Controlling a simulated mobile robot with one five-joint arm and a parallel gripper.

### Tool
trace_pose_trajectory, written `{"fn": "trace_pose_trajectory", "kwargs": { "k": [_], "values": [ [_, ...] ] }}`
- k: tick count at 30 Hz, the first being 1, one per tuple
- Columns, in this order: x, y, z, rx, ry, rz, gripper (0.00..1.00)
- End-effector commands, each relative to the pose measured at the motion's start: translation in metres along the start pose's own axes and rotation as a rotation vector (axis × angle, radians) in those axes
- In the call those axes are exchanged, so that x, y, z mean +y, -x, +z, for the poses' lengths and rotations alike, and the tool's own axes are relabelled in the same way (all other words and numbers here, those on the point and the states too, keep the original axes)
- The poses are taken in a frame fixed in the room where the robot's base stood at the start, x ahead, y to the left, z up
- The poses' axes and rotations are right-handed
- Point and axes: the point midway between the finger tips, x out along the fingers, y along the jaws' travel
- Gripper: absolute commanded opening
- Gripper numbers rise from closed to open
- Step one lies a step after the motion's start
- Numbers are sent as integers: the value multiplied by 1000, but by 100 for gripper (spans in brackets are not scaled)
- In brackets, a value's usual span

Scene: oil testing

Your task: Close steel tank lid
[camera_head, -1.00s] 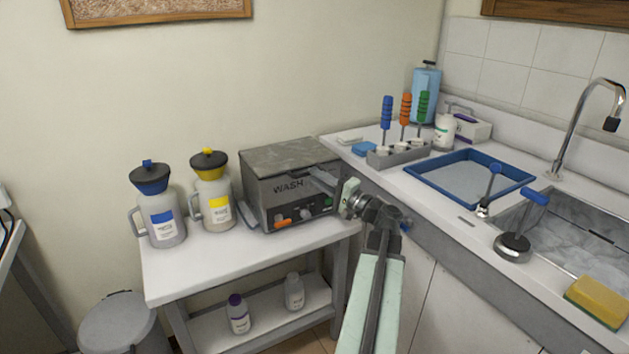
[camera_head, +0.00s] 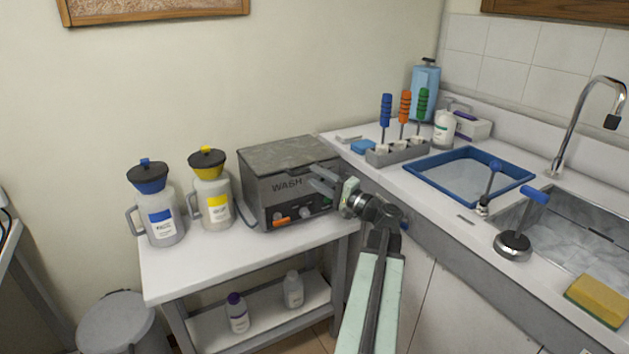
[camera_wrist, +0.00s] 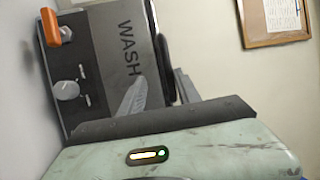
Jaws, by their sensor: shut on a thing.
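The steel tank (camera_head: 290,195), a dark grey box marked WASH, stands on the white cart. Its mottled grey lid (camera_head: 285,156) lies flat across the top, with no clear gap visible. My gripper (camera_head: 314,177) is at the tank's front right, just below the lid's edge. In the wrist view, the tank front (camera_wrist: 105,45) appears turned sideways, and my gripper's fingers (camera_wrist: 160,88) reach to the dark lid edge (camera_wrist: 163,50). The fingers are shut on this edge part, though the contact itself is partly hidden.
Two jugs, blue-topped (camera_head: 160,212) and yellow-topped (camera_head: 212,198), stand left of the tank on the cart (camera_head: 215,264). The counter (camera_head: 445,215) at right holds a tool rack (camera_head: 398,152), a blue tray (camera_head: 425,178) and a sink. An orange lever (camera_wrist: 54,27) sticks out from the tank front.

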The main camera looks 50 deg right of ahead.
Motion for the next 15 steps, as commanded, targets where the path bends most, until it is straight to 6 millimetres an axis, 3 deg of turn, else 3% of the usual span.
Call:
{"fn": "trace_pose_trajectory", "kwargs": {
  "k": [5, 15],
  "values": [
    [2, 10, 1, -1, 1, 2, 34],
    [2, 69, 1, 1, 1, 1, 34]
  ]
}}
